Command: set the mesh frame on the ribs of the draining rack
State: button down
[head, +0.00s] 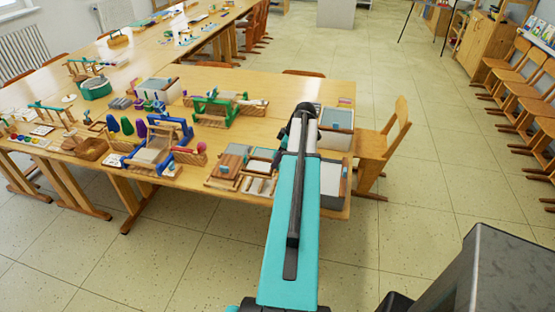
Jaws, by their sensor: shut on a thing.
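My teal arm reaches forward over the right end of the near table, and my gripper (303,112) is at its far end. The arm's own links cover the fingertips. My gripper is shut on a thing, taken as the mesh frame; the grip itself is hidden. A small wood-edged frame with a grey-green face (263,155) shows just left of the arm and may be the mesh frame. A low wooden rack with pale ribs (259,186) lies at the table's front edge, left of the arm; it looks like the draining rack. No mesh frame can be made out on its ribs.
Grey tubs stand right of the arm, one (337,119) behind and one (334,186) near the table corner. Small looms (160,145) crowd the table further left. A chair (383,145) stands at the right end.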

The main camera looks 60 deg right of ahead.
aim_at(277, 173)
jog(key=shift+f, duration=0.15)
jog(key=shift+f+b, duration=0.85)
jog(key=shift+f, duration=1.35)
jog(key=shift+r, duration=0.1)
jog(key=shift+f+b, duration=1.65)
jog(key=shift+b, duration=0.35)
dwell(3.6)
